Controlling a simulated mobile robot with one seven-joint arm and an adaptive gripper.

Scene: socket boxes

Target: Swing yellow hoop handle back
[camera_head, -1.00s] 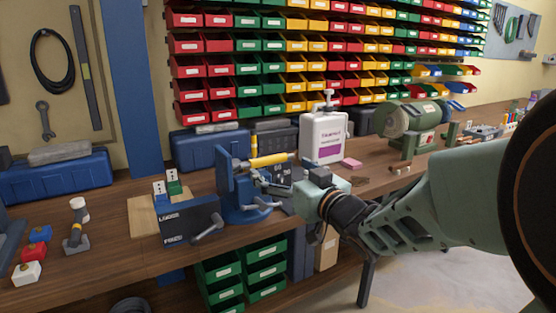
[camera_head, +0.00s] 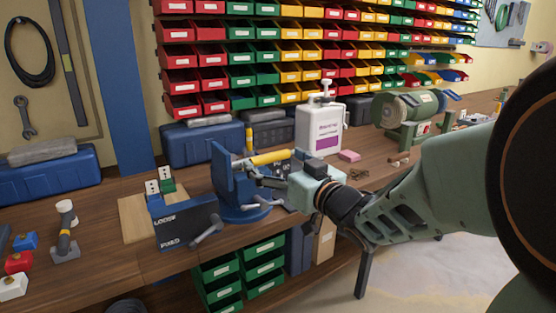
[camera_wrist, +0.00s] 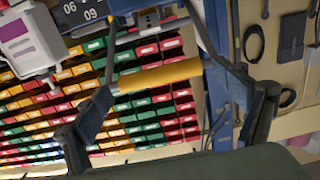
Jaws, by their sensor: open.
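The yellow hoop handle (camera_head: 270,158) is a thick bar above the blue vise-like stand (camera_head: 222,178) on the workbench. In the wrist view, the yellow bar (camera_wrist: 160,76) runs across the picture, with a grey end at the left. My gripper (camera_head: 268,175) reaches in from the right, close to the handle. In the wrist view, my gripper (camera_wrist: 165,72) is open, with its dark fingers spread toward the two ends of the bar. I cannot tell whether either finger touches it. The handle's mounts are partly hidden by the gripper.
A dark box lettered LOOSE and FIXED (camera_head: 186,224) with a grey lever stands in front. A white canister (camera_head: 320,130) and a green grinder (camera_head: 405,110) stand behind and to the right. Blue cases (camera_head: 203,150) sit behind.

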